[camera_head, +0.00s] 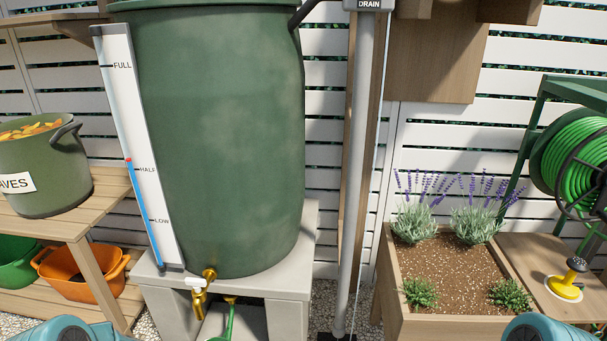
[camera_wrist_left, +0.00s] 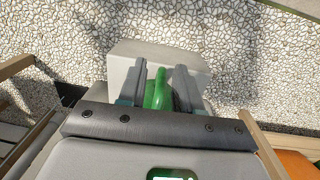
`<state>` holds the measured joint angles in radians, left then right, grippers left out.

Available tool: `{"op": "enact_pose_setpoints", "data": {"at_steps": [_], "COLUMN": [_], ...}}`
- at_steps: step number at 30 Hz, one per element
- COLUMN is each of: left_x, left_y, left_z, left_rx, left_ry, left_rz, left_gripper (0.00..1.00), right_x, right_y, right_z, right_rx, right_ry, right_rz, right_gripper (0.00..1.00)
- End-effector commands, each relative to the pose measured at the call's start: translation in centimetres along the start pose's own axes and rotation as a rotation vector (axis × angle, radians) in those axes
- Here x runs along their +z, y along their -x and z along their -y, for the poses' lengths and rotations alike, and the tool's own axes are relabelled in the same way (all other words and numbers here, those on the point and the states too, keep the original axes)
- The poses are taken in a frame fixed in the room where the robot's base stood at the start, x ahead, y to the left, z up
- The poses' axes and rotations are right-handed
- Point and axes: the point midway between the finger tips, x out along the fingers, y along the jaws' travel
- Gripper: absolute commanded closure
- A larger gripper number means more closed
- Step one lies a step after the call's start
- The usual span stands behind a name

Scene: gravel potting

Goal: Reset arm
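In the left wrist view, my left gripper (camera_wrist_left: 158,76) has its two grey fingers standing apart. A green object (camera_wrist_left: 158,92) shows in the gap, seemingly beyond the fingers; its full shape is hidden by my gripper body, and I see no clear contact. In the head view, only teal parts of my arms show at the bottom edge, left and right; neither gripper shows there. A green spout with a brass end (camera_head: 228,318) stands under the brass tap (camera_head: 202,290).
The green water barrel (camera_head: 220,130) stands on grey blocks (camera_head: 288,290). At left, a wooden shelf (camera_head: 95,190) holds a leaves pot (camera_head: 40,170) and an orange tub (camera_head: 80,275). At right are a lavender planter (camera_head: 450,270), a yellow-based tool (camera_head: 566,285) and a hose reel (camera_head: 575,155).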

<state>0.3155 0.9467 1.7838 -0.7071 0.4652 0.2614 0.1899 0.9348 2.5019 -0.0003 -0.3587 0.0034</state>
Motion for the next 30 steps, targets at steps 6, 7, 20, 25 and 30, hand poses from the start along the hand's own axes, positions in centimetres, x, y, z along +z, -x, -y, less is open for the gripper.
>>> {"op": "enact_pose_setpoints", "data": {"at_steps": [6,7,20,25,30], "left_x": [3.9,4.5,15.8,14.7,14.9], "left_y": [-0.9,-0.9,-0.4,3.3,8.0], "left_z": [-6.3,-7.2,-17.0,-16.5,-16.9], "left_rx": [0.124,0.143,0.319,0.29,0.291], "left_ry": [0.007,0.012,0.252,0.266,0.263], "left_rz": [0.045,0.05,0.01,-0.092,-0.089], "left_gripper": [0.66,0.66,0.66,0.66,0.66], "right_x": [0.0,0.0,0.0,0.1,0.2], "right_y": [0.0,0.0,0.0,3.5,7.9], "right_z": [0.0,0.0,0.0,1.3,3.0], "right_rx": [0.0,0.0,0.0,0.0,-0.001], "right_ry": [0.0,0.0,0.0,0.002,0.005], "right_rz": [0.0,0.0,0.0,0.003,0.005], "right_gripper": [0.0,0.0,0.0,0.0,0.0]}}
